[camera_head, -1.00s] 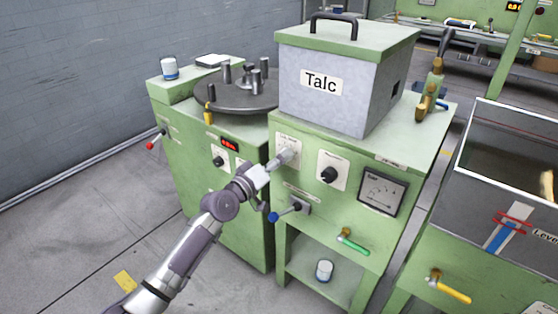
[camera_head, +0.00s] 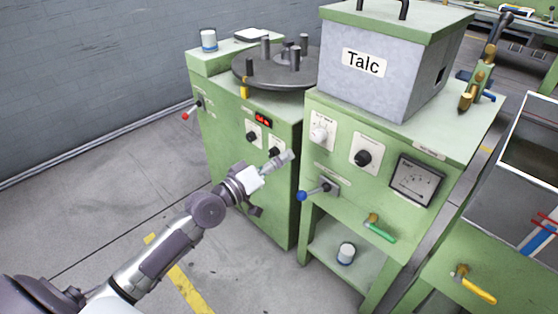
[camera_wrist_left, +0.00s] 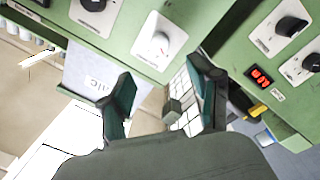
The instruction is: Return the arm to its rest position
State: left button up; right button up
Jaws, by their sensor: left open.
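My left arm comes in from the lower left in the head view. Its gripper (camera_head: 280,160) is in front of the gap between two green machines, apart from the panels and empty. The left wrist view shows its two fingers (camera_wrist_left: 165,100) spread apart with nothing between them. A white knob (camera_head: 320,133) on the Talc machine's panel is to the right of the gripper; it also shows in the left wrist view (camera_wrist_left: 159,42), beyond the fingers. My right gripper is in neither view.
The Talc machine has a black knob (camera_head: 363,158), a blue-tipped lever (camera_head: 303,196) and a green-handled valve (camera_head: 380,229) facing my arm. The left machine has a red-tipped lever (camera_head: 187,115). Open floor (camera_head: 110,200) lies at the left.

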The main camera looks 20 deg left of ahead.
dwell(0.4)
